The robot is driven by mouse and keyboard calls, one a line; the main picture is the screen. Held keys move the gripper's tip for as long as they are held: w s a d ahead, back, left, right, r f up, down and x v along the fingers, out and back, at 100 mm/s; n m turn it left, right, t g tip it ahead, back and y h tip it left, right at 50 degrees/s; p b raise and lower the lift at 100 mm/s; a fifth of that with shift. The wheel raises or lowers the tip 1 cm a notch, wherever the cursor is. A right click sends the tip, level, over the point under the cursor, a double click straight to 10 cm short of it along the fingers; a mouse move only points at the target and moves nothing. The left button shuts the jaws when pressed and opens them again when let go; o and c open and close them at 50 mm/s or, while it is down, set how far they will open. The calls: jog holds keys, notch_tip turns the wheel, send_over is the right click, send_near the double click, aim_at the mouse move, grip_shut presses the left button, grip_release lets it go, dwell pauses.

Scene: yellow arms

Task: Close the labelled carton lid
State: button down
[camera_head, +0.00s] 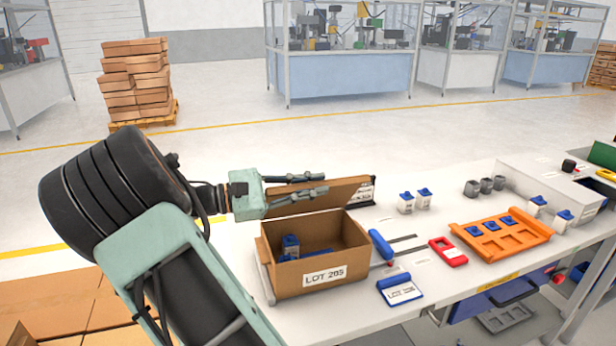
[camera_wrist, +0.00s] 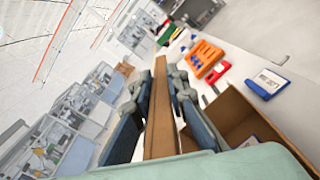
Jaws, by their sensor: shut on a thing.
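The open brown carton (camera_head: 285,279) stands on the white table in the head view, with a white "LOT 205" label (camera_head: 325,275) on its front. Its cardboard lid (camera_head: 342,195) stands raised at the back edge, leaning up and away from the opening. My gripper (camera_head: 322,183) is shut on the lid, one finger on each side of it. In the wrist view the lid (camera_wrist: 161,110) runs edge-on between the fingers of my gripper (camera_wrist: 162,82). The carton (camera_wrist: 240,118) lies open to the right there. A blue-capped item (camera_head: 291,245) sits inside the carton.
A blue-edged card (camera_head: 400,290) and a blue-handled tool (camera_head: 380,244) lie close right of the carton. A red frame (camera_head: 448,252), an orange tray (camera_head: 500,237) and small blue-capped containers (camera_head: 406,202) stand farther right. Dark strips lie on the tabletop between.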

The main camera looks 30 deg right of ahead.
jog(key=s+a+f+m+b, duration=0.1)
jog(key=s+f+m+b, duration=0.2)
jog(key=f, duration=0.3)
jog(key=s+a+f+m+b, duration=0.1)
jog(key=s+f+m+b, duration=0.3)
jog(key=f, duration=0.3)
jog(key=shift+a+f+m+y+b, duration=0.2)
jog(key=shift+m+y+b, duration=0.1)
jog(key=shift+m, duration=0.2)
jog(key=c, duration=2)
grip_release()
jog(key=v, duration=1.2)
